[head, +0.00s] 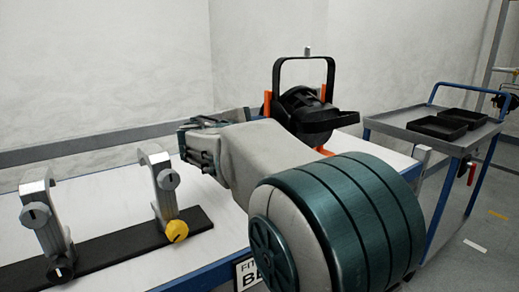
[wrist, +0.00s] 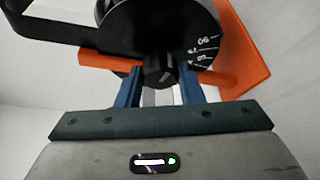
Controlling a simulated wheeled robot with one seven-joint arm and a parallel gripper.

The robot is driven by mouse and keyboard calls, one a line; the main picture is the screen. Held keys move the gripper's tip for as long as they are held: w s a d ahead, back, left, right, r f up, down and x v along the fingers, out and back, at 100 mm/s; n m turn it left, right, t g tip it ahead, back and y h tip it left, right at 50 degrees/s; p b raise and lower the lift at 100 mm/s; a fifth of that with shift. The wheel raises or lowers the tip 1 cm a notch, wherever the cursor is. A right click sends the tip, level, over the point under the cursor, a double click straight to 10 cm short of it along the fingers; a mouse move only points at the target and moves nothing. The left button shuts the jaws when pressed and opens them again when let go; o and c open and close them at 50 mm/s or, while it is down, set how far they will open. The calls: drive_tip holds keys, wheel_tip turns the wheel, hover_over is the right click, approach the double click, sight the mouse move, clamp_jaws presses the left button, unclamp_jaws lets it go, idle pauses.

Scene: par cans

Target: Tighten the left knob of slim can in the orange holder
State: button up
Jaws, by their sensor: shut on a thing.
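The slim can (head: 296,107) is black and stands in the orange holder (head: 267,104) at the back of the white table, with its black yoke (head: 304,59) upright above it. In the wrist view, the can's round black side (wrist: 150,30) carries a printed number scale, and the orange holder (wrist: 243,60) shows behind and to the right. A black knob (wrist: 159,70) with a pale line on its face sits at the centre. My gripper (wrist: 160,88) is shut on this knob, one blue finger on each side. In the head view my arm hides the fingertips and knob.
Two silver hook clamps (head: 46,222) with round knobs, one yellow (head: 176,231), stand on a black strip (head: 105,251) at the table's left. A blue-framed cart (head: 400,125) with black trays (head: 437,127) is at the right. A pale wall rises behind the table.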

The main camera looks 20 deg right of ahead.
drive_tip(key=m+b, duration=0.1)
drive_tip(key=b, duration=0.3)
drive_tip(key=m+t+h+b, duration=0.1)
drive_tip(key=m+b, duration=0.1)
drive_tip(key=b, duration=0.1)
drive_tip(key=m+b, duration=0.2)
drive_tip(key=b, duration=0.2)
drive_tip(key=shift+f+t+h+b, duration=0.3)
drive_tip(key=shift+r, duration=0.1)
drive_tip(key=o, duration=1)
drive_tip(key=shift+r+p, duration=0.2)
drive_tip(key=shift+p, duration=0.2)
